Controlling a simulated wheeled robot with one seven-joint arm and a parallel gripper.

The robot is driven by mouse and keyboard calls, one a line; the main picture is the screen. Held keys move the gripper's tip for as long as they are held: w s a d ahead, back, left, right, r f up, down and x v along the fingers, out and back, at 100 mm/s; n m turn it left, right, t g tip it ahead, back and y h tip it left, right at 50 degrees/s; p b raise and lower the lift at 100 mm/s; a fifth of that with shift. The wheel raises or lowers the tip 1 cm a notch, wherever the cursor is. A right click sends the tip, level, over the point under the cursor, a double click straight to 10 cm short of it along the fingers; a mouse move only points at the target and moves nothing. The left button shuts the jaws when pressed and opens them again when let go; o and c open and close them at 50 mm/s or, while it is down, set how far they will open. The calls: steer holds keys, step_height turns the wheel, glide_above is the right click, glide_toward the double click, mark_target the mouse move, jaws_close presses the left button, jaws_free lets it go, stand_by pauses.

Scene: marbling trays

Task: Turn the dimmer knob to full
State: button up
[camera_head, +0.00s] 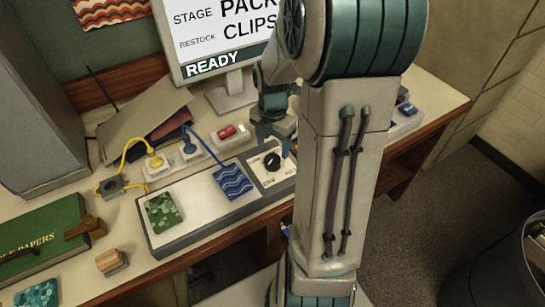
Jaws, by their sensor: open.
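The dimmer knob (272,160) is a round black knob on a white plate (281,178). The plate sits at the right end of a long grey-edged panel (189,190) on the table. My gripper (274,142) is open, pointing down just above and behind the knob in the picture. Its teal fingers spread to either side, and I see nothing between them. I cannot tell whether a finger touches the knob. The markings around the knob are too small to read.
My arm hides part of the table to the right. A monitor (232,92) rises behind my gripper. Patterned green (163,213) and blue (232,182) pieces lie on the panel.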

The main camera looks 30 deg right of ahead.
mark_target(272, 159)
step_height(272, 159, down, 6)
steer(key=shift+f, duration=0.2)
steer(key=c, duration=1)
